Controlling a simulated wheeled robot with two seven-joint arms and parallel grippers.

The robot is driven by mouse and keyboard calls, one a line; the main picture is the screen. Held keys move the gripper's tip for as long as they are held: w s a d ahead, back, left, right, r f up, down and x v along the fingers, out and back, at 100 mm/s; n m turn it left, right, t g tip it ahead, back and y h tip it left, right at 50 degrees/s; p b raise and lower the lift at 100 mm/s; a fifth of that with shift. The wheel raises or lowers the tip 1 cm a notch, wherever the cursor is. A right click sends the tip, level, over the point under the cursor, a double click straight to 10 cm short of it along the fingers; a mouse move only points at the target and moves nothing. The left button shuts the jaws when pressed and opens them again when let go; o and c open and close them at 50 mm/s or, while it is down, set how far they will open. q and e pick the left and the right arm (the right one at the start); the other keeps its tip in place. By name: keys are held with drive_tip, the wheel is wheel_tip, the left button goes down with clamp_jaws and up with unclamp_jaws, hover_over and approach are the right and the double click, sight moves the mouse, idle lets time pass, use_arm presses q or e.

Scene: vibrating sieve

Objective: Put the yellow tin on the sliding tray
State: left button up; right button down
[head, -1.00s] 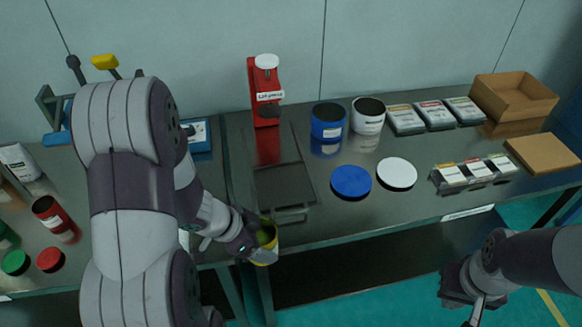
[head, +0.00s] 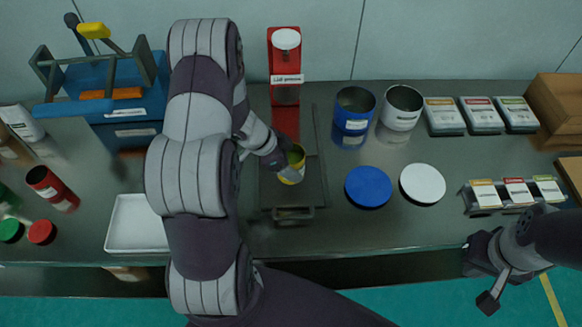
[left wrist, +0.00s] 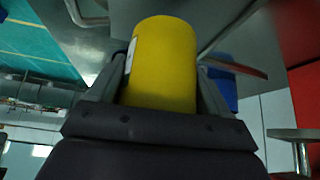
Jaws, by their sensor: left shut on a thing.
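The yellow tin (head: 292,172) has an open top with green contents and a pale label. My left gripper (head: 277,160) is shut on it. In the left wrist view the yellow tin (left wrist: 163,65) fills the space between the two fingers. In the head view the tin is over the dark sliding tray (head: 306,192), which lies in front of the red lid press (head: 285,70). I cannot tell whether the tin touches the tray. My right gripper (head: 488,275) is at the lower right, in front of the table, away from the tin; its fingers are unclear.
A blue tin (head: 353,118), a white tin (head: 400,108), a blue lid (head: 368,187) and a white lid (head: 422,184) stand right of the tray. A white tray (head: 136,224) and a blue toolbox (head: 128,125) are on the left. Labelled packs (head: 482,115) are at right.

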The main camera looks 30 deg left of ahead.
use_arm(q)
drive_tip(key=shift+w+a+f, duration=0.15)
drive_tip(key=shift+w+f, duration=0.35)
drive_tip(key=shift+w, duration=0.1)
wheel_tip(320, 180, down, 3)
drive_tip(key=shift+b, duration=0.3)
drive_tip(key=shift+s+f, duration=0.25)
drive_tip(key=shift+w+f, duration=0.1)
drive_tip(key=shift+w, duration=0.05)
